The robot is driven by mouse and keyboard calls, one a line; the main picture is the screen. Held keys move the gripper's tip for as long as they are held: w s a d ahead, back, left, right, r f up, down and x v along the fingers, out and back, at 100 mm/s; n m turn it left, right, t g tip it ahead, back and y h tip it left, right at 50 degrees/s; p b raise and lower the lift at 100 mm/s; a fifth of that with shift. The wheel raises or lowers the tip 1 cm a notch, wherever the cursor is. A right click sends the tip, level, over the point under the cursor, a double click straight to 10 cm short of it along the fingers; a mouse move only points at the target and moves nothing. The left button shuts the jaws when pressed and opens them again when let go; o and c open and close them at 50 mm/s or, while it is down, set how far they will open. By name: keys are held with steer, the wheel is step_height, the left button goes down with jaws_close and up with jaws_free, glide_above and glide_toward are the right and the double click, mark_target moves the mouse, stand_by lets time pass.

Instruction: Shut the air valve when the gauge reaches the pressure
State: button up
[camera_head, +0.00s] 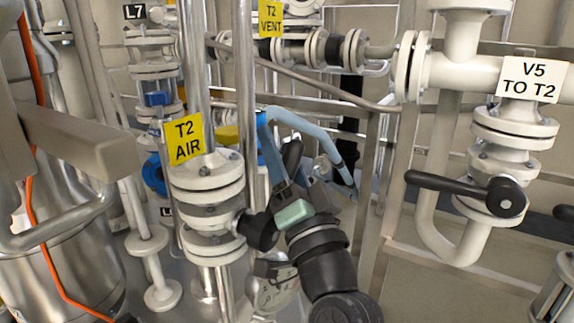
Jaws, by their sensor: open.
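The T2 air valve (207,208) is a stack of white flanges on a vertical pipe, under a yellow "T2 AIR" sign (184,139). Its black stem hub (262,230) sticks out to the right; I cannot make out its lever. My gripper (300,172) is open, just right of the valve and above my black wrist. Pale blue bent bars show around it, and contact with the valve cannot be told. A pale round face (275,292), perhaps a gauge, shows low between the valve and my wrist. It is partly hidden and its reading is not legible.
The V5 TO T2 valve (505,195) at right has a black lever lying level. The T2 vent line (330,48) crosses above. A steel tank (55,240) and grey beam (75,140) fill the left. Vertical pipes crowd my gripper; the lower right is more open.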

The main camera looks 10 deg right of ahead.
steer(key=b+v, duration=0.1)
steer(key=v, duration=1.1)
steer(key=shift+s, duration=0.4)
steer(key=shift+f, duration=0.1)
stand_by(1.6)
